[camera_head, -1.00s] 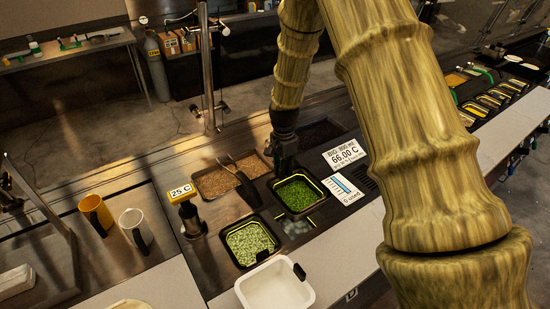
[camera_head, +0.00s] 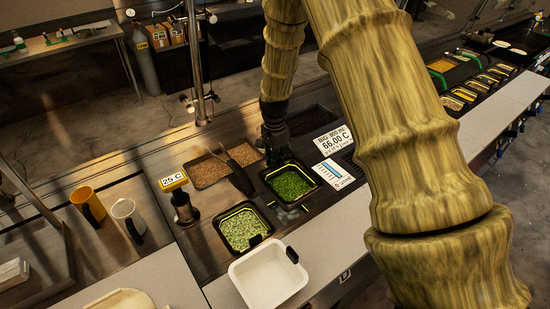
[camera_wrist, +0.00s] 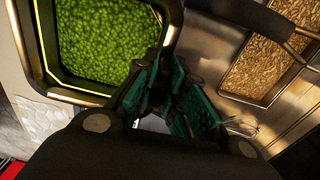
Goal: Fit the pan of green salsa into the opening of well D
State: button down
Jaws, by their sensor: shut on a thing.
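The pan of green salsa (camera_head: 290,182) is a dark square pan with bright green contents, at the counter's middle. It fills the left of the wrist view (camera_wrist: 105,45), with a yellow line along its edge. My gripper (camera_head: 274,146) is at its back-left rim and is shut on the pan; the teal finger pads (camera_wrist: 170,88) show beside the rim corner. The pan lies over the counter opening behind the front label D (camera_head: 345,277). The pan hides most of that opening, and I cannot tell whether it sits flush. Yellow marks show just in front of it.
A pan of paler green food (camera_head: 243,229) is at the front left, with an empty white pan (camera_head: 269,278) before it. A brown-filled pan (camera_head: 207,171) with tongs is behind left. The 25 C gauge (camera_head: 182,203) stands left; a 66.00 C sign (camera_head: 334,140) is right.

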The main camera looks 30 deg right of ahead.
aim_at(274, 181)
jog(key=shift+w+f+b, duration=0.25)
jog(key=shift+f+b, duration=0.2)
jog(key=shift+f, duration=0.8)
jog(key=shift+s+f, duration=0.1)
jog(key=shift+f, duration=0.4)
dwell(0.8)
jog(key=shift+f+b, duration=1.7)
jog(key=shift+f, duration=2.15)
dwell(0.8)
jog(key=c, duration=1.4)
grip_release()
jog(key=shift+r, duration=0.1)
